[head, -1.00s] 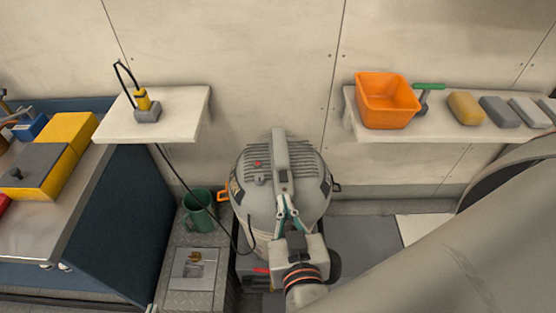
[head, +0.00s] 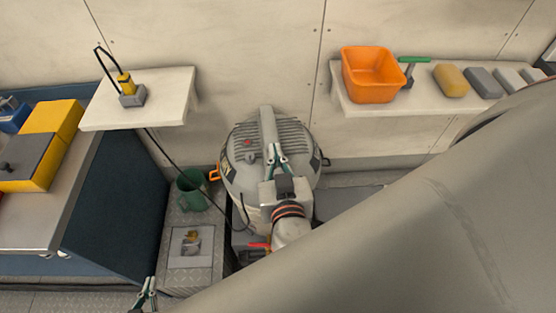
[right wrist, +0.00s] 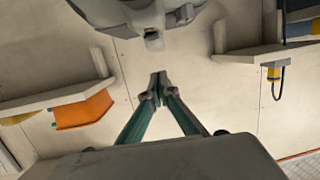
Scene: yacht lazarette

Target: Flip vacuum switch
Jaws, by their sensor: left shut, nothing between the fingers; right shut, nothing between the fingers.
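The grey vacuum (head: 243,175) stands on the floor against the wall, with a ribbed lid and a raised handle (head: 266,125). A small red knob (head: 248,142) sits on the lid, left of the handle. I cannot tell for sure which part is the switch. My right gripper (head: 273,150) is shut and empty, its tips overlapping the handle's near part in the head view. In the right wrist view its fingers (right wrist: 159,80) are together, below a grey vacuum part (right wrist: 150,15); contact is unclear. My left gripper (head: 150,282) is shut and empty at the bottom edge.
A left shelf (head: 170,105) holds a yellow-and-grey device (head: 128,90) with a black cable. A right shelf (head: 400,101) holds an orange bin (head: 372,75), a green-handled tool and several blocks. A green mug (head: 192,190) stands left of the vacuum. My arm hides the lower right.

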